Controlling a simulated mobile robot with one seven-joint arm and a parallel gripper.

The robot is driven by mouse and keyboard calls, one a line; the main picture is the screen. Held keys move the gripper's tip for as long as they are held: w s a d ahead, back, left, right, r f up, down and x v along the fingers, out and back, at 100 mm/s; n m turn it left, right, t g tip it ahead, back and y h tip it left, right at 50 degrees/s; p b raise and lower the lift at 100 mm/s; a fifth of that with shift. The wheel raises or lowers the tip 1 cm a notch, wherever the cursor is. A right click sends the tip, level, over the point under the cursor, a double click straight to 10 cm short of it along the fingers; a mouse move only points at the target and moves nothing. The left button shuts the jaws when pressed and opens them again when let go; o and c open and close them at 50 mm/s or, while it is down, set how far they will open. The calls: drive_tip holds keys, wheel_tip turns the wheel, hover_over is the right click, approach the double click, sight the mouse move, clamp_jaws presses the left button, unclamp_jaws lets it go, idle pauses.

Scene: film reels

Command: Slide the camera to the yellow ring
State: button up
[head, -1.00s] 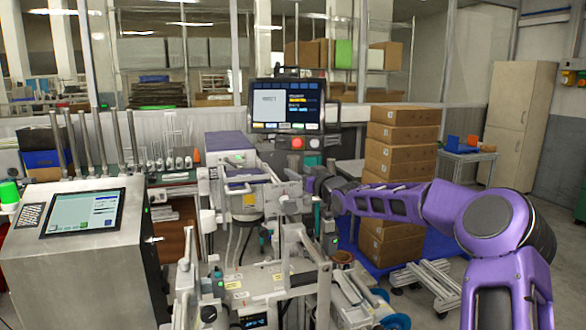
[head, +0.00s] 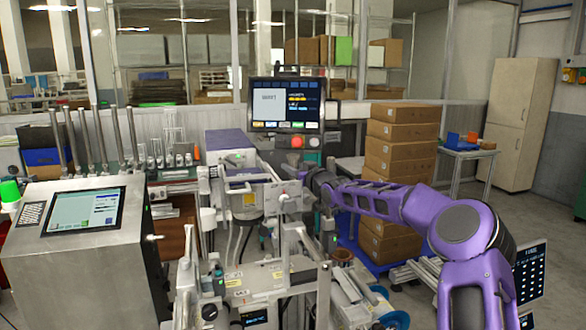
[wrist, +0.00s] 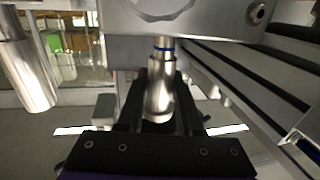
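In the wrist view, the black fingers of my gripper (wrist: 161,100) stand on both sides of an upright metal handle (wrist: 160,92) with a blue band and appear to press against it. The handle hangs under a grey metal block (wrist: 150,18), beside long dark rails (wrist: 235,70). In the head view, my purple arm reaches left into the machine (head: 255,265), and its parts hide the fingertips. A white box with a purple top (head: 228,141) sits on the machine. I cannot tell which part is the camera. I see no yellow ring.
A monitor (head: 286,105) stands behind the machine. A steel cabinet with a screen (head: 85,211) is at left. Stacked cartons (head: 402,150) stand behind my arm. Metal posts and frames crowd the space around the handle. Open floor lies at right.

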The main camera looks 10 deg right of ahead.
clamp_jaws()
idle(0.9)
wheel_tip(320, 180, down, 3)
drive_tip(key=shift+f+b, duration=0.2)
drive_tip(key=shift+b, duration=0.55)
drive_tip(key=o, duration=0.8)
unclamp_jaws()
drive_tip(key=shift+r, duration=0.15)
drive_tip(key=shift+s, duration=0.1)
